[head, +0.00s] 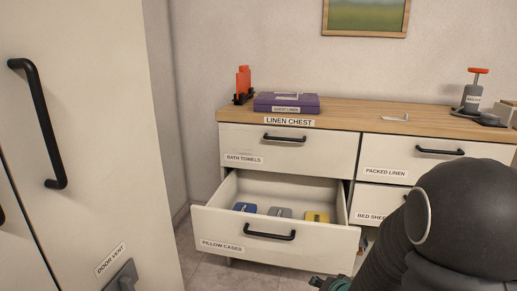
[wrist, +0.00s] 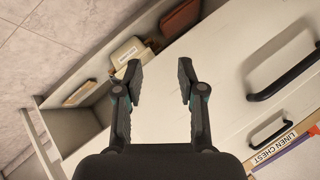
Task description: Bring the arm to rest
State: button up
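My arm (head: 385,255) reaches in from the lower right of the head view, bent at a large black joint. In the wrist view my gripper (wrist: 160,76) has its two fingers spread apart with nothing between them. Behind the fingers is a pale front of the linen chest, and the gap to it cannot be judged. In the head view only a small dark and teal part of the gripper end shows at the bottom edge; the fingertips are not clear there.
The linen chest (head: 350,113) has its pillow cases drawer (head: 270,250) pulled out, with blue, grey and yellow packs inside. A purple guest linen box (head: 287,102) lies on top. A tall white door (head: 100,120) stands left. The wrist view shows an open compartment (wrist: 62,125) holding several items.

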jog(key=s+d+r+n+g+h, duration=0.2)
jog(key=s+r+g, duration=0.1)
jog(key=s, duration=0.3)
jog(key=s+d+r+n+g+h, duration=0.2)
jog(key=s+d+r+n+g, duration=0.1)
jog(key=s, duration=0.3)
jog(key=s+a+r+n+t+y, duration=0.1)
jog(key=s+a+r, duration=0.2)
jog(key=s+r, duration=0.2)
jog(key=s+a+r+n+t+y, duration=0.1)
jog(key=s+a+r, duration=0.3)
jog(key=r, duration=0.5)
jog(key=shift+s+r, duration=0.25)
jog(key=shift+s, duration=0.8)
jog(key=shift+a, duration=0.1)
dwell(0.7)
jog(key=shift+a, duration=0.25)
jog(key=shift+d, duration=0.15)
dwell(1.7)
